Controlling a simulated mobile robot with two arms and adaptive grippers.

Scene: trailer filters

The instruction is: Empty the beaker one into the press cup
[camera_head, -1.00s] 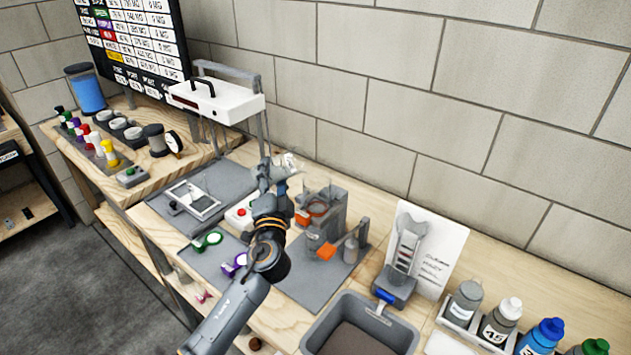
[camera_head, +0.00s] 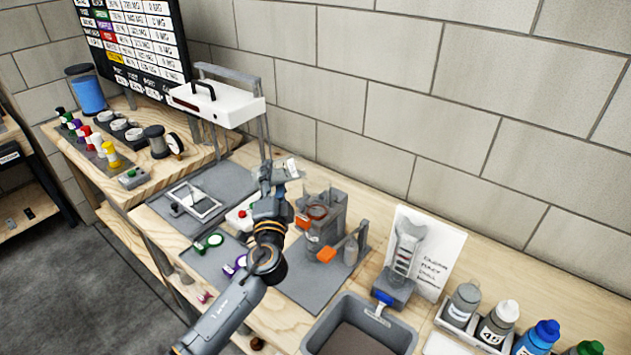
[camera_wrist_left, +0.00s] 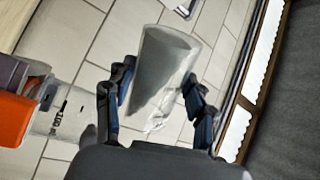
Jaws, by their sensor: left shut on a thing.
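My left gripper (camera_head: 278,173) is shut on a clear beaker (camera_head: 291,168), held in the air to the upper left of the grey press stand (camera_head: 331,222). In the left wrist view the beaker (camera_wrist_left: 165,70) sits between the dark finger pads and holds grey material lying along one side. A second clear vessel (camera_wrist_left: 65,112) with a 100 ml mark lies left of the gripper, beside an orange part (camera_wrist_left: 14,118). I cannot tell which part is the press cup. My right gripper is not in view.
Bottles (camera_head: 500,322) stand at the right.

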